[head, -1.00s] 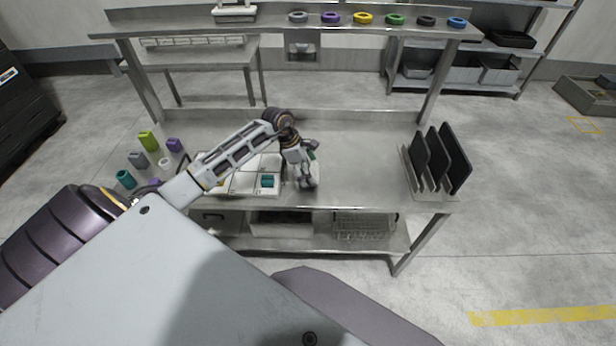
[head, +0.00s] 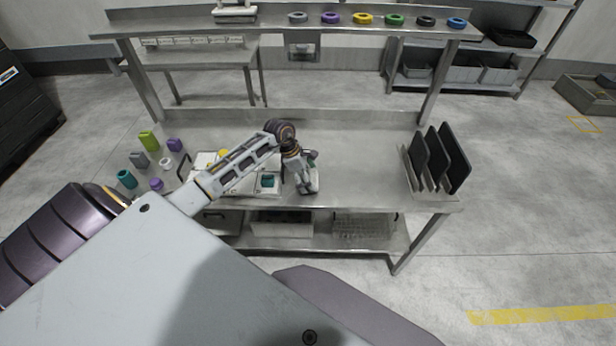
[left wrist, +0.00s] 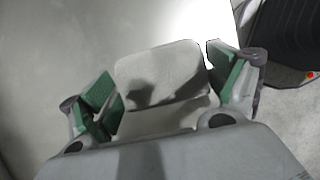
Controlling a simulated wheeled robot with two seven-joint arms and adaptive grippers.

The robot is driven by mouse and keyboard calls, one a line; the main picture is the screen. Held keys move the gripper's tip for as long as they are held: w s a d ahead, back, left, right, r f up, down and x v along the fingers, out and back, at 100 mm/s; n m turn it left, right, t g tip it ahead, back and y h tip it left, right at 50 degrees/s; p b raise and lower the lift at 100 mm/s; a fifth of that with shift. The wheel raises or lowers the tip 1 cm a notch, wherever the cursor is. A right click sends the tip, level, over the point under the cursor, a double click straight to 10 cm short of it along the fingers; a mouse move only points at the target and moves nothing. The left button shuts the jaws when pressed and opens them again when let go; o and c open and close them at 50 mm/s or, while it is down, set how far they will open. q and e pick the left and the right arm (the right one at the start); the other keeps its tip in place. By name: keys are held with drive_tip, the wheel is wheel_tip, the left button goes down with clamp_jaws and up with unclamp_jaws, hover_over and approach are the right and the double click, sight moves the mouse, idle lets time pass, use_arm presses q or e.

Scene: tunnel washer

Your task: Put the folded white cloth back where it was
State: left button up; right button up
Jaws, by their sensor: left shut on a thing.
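The folded white cloth (left wrist: 162,72) is a pale, rounded flat pad in the left wrist view, between the green-padded fingers of my left gripper (left wrist: 165,88). The gripper is shut on it. In the head view my left gripper (head: 309,184) is low over the front middle of the steel table, just right of the white compartment tray (head: 240,186). The cloth is mostly hidden by the gripper there, and I cannot tell whether it touches the table top. My right gripper is not in view.
Several coloured containers, such as a teal one (head: 126,179), stand at the table's left. A rack with black boards (head: 440,160) stands at the right. The steel table top (head: 360,155) is clear between gripper and rack. An upper shelf (head: 270,27) holds coloured rings.

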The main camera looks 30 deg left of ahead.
use_arm(q)
drive_tip(key=shift+f, duration=0.15)
drive_tip(key=o, duration=0.8)
drive_tip(key=shift+c, duration=0.2)
drive_tip(key=b+v, duration=0.1)
drive_tip(key=v, duration=1.1)
drive_tip(key=shift+s, duration=0.1)
idle(0.4)
